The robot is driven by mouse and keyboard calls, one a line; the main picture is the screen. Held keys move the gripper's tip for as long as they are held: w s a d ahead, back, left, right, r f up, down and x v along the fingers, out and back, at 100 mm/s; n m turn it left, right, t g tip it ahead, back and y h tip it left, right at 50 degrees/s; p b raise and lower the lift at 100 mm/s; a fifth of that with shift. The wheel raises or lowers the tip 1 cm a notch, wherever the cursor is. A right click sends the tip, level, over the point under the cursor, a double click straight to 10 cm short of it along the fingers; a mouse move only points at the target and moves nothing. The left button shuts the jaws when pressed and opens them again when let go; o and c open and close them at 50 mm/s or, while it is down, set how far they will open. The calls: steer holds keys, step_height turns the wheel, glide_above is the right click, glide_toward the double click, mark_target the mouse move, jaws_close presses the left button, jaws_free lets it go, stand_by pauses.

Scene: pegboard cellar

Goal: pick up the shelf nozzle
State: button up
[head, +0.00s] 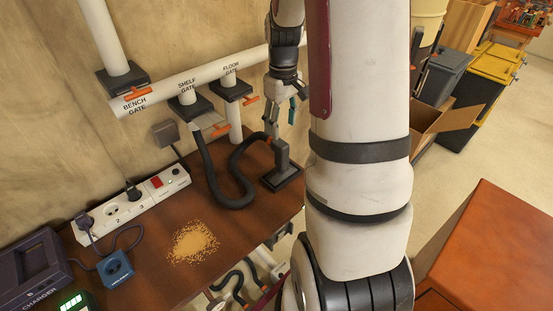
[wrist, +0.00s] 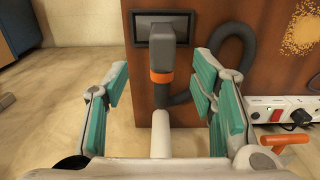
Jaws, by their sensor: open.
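The shelf nozzle (head: 282,168) is dark grey with a flat rectangular foot and stands at the right end of the brown bench top (head: 240,225). Its black ribbed hose (head: 205,170) loops left toward the pipe under the SHELF GATE label. In the wrist view the nozzle (wrist: 162,50), with an orange collar, lies between the spread teal-padded fingers, nearer their far ends. My gripper (wrist: 159,88) is open, with a visible gap on each side of the nozzle.
A white pipe (head: 160,98) with orange gate handles runs along the wall behind. Bins and an open carton (head: 440,125) stand right.

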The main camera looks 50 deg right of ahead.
mark_target(281, 155)
steer(key=f, duration=0.6)
steer(key=f+p, duration=0.1)
steer(key=f, duration=0.4)
steer(key=shift+s+a+f+p, duration=0.1)
steer(key=shift+a+f+p, duration=0.1)
steer(key=shift+f+p, duration=0.15)
jaws_close()
